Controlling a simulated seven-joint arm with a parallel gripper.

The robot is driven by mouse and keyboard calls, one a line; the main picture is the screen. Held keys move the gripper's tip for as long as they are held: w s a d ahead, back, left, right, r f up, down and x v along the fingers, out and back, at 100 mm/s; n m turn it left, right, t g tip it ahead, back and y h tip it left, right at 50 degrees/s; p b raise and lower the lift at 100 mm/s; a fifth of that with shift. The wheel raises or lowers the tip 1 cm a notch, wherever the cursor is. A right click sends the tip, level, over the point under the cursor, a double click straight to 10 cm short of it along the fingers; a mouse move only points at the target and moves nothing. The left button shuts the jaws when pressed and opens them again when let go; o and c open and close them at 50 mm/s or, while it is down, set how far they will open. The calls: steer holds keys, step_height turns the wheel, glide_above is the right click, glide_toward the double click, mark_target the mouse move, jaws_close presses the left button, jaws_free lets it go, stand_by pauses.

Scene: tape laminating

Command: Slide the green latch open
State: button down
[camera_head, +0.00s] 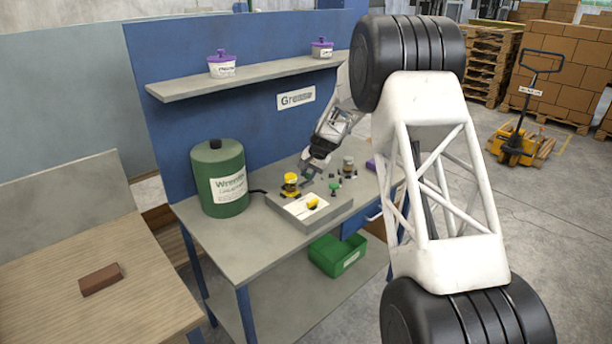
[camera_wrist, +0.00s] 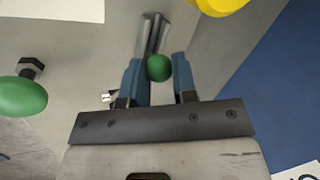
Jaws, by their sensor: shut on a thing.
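The green latch shows in the wrist view as a round green knob (camera_wrist: 158,68) beside two grey bars. My gripper (camera_wrist: 159,80) has its two blue fingers on either side of this knob and is shut on it. In the head view, my gripper (camera_head: 310,170) is low over the fixture on the workbench, behind the yellow-topped part. The held knob is too small there to make out clearly. A second, larger green knob with a dark hex piece stands at the left of the wrist view (camera_wrist: 22,97), apart from my fingers.
The grey fixture (camera_head: 318,218) has a pale recess with a yellow piece (camera_head: 312,202). A yellow-topped part (camera_head: 290,184) is close to my gripper. A green canister (camera_head: 219,178) stands to the left. The blue back panel (camera_head: 262,130) rises behind; a shelf (camera_head: 255,75) hangs above.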

steer(key=shift+w+d, duration=0.35)
steer(key=c, duration=0.9)
jaws_free()
steer(key=shift+d+r, duration=0.1)
steer(key=shift+r, duration=0.05)
steer(key=shift+v, duration=3.75)
steer(key=shift+r, duration=0.1)
